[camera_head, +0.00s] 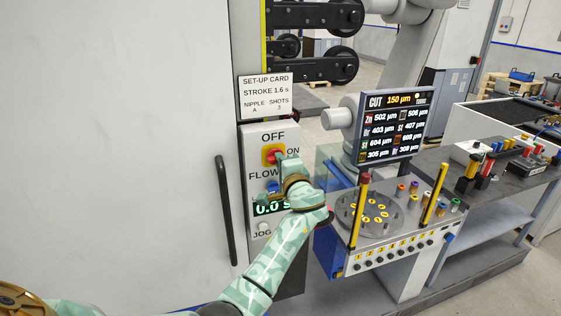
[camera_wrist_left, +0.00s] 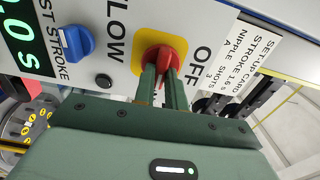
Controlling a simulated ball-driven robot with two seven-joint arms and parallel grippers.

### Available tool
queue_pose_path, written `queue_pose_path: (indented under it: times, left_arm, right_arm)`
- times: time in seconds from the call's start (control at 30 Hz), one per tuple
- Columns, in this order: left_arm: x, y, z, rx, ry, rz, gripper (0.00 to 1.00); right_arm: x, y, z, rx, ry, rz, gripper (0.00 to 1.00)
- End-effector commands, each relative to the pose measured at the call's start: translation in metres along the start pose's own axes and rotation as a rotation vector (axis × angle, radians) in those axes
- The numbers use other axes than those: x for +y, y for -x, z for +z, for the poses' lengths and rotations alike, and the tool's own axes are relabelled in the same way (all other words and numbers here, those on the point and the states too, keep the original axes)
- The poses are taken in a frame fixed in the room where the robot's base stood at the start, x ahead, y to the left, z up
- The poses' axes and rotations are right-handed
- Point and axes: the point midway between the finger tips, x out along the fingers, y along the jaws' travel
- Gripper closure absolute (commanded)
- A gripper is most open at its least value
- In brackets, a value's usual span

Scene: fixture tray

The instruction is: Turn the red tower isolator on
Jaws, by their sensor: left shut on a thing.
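The red tower isolator (camera_head: 270,153) is a red knob on a yellow plate, on the grey control panel (camera_head: 252,140). OFF is printed above it and ON to its right. My left gripper (camera_head: 282,163) reaches up to it from below right. In the left wrist view, the gripper's green fingers (camera_wrist_left: 158,82) are closed around the red handle of the isolator (camera_wrist_left: 163,56), on the yellow plate. The fingers partly cover the handle, so I cannot tell its exact angle. My right gripper is out of view.
Below the isolator are a blue knob (camera_wrist_left: 76,38), a black button (camera_wrist_left: 104,81) and a green 0.0 s display (camera_head: 268,209). A set-up card (camera_head: 265,92) hangs above. A black door handle (camera_head: 225,210) stands left. The screen (camera_head: 393,125) and fixture tray (camera_head: 400,236) stand right.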

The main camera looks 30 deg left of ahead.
Motion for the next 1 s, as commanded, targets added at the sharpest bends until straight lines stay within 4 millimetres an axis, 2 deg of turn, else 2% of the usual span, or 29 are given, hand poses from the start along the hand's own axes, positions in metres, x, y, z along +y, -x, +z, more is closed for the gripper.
queue_pose_path:
  times: [0.53, 0.57, 0.63, 1.0]
  left_arm:
    - [-0.0002, 0.0003, -0.0009, 0.003, -0.026, -0.001, 1.00]
    - [-0.0002, 0.0003, -0.0009, 0.003, -0.026, -0.001, 0.85]
    - [-0.0001, 0.0003, -0.0008, 0.002, -0.026, -0.001, 0.65]
    - [0.0003, -0.0012, 0.0006, 0.002, -0.025, 0.000, 0.65]
  right_arm:
    - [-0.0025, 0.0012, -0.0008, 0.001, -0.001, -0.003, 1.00]
    - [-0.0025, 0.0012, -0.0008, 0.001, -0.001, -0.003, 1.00]
    - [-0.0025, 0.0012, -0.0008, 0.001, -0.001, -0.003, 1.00]
    - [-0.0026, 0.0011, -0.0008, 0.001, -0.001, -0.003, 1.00]
